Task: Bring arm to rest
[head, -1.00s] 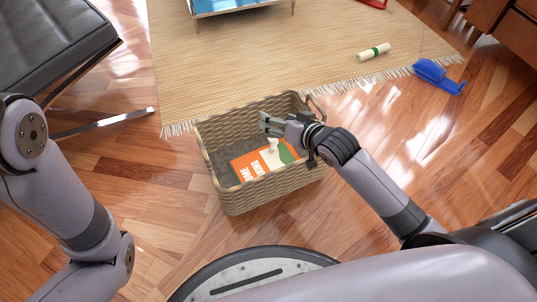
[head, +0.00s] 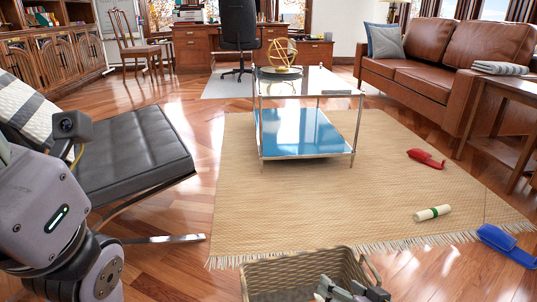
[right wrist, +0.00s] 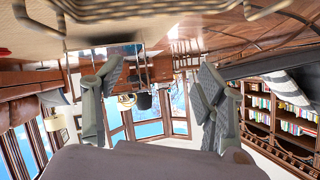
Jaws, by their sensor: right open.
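My right gripper (head: 345,291) shows at the bottom edge of the head view, over the wicker basket (head: 290,269). In the right wrist view my right gripper (right wrist: 160,78) has its two grey fingers spread wide with nothing between them. The room appears upside down beyond them, and the basket's woven rim (right wrist: 130,9) crosses the top of that view. My left arm (head: 45,215) is raised at the left of the head view; its gripper fingers do not show. The inside of the basket is mostly cut off by the frame.
A black leather chair (head: 130,150) stands beside my left arm. Behind the basket lies a straw rug (head: 300,205) with a glass table (head: 300,135) on it. A rolled paper (head: 432,213), a red object (head: 426,158) and a blue object (head: 507,245) lie at right.

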